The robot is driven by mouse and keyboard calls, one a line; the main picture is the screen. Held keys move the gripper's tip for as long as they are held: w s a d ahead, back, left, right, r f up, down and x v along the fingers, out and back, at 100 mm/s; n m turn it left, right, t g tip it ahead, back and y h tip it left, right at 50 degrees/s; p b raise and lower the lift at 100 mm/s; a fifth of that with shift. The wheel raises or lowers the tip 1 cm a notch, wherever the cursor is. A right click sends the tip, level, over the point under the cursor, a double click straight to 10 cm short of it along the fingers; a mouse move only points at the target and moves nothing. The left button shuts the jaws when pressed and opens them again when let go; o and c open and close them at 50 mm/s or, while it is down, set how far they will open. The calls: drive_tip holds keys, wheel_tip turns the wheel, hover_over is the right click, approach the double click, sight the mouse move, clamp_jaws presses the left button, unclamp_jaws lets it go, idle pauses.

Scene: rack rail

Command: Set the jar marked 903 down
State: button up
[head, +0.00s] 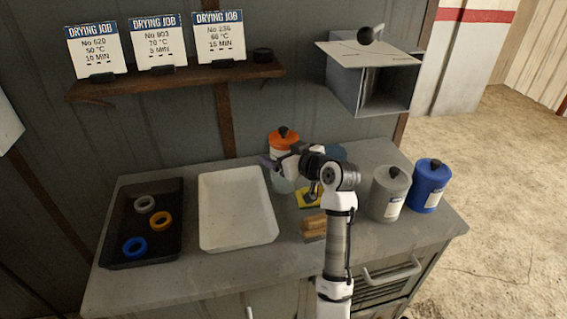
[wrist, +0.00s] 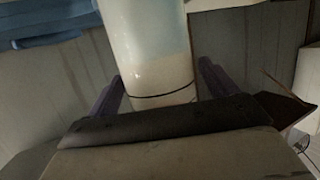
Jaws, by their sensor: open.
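My gripper (head: 277,163) is at the back of the worktop, with its jaws apart. In the wrist view its two purple fingers (wrist: 160,88) stand on either side of a pale jar (wrist: 158,50), which has a dark line around it. I cannot tell whether either finger touches it. In the head view a pale jar body (head: 283,183) shows just below the gripper, partly hidden by it. An orange-lidded jar (head: 284,134) stands close behind. No number 903 can be read on any jar.
A grey jar (head: 390,195) and a blue jar (head: 430,186) stand at right. A white tray (head: 205,237) and a black tray (head: 112,250) with rings are at left. A yellow item (head: 303,201) and a brown block (head: 314,229) lie near my arm. A shelf (head: 180,78) with cards hangs above.

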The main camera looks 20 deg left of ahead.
drive_tip(key=shift+r, duration=0.1)
drive_tip(key=c, duration=1.5)
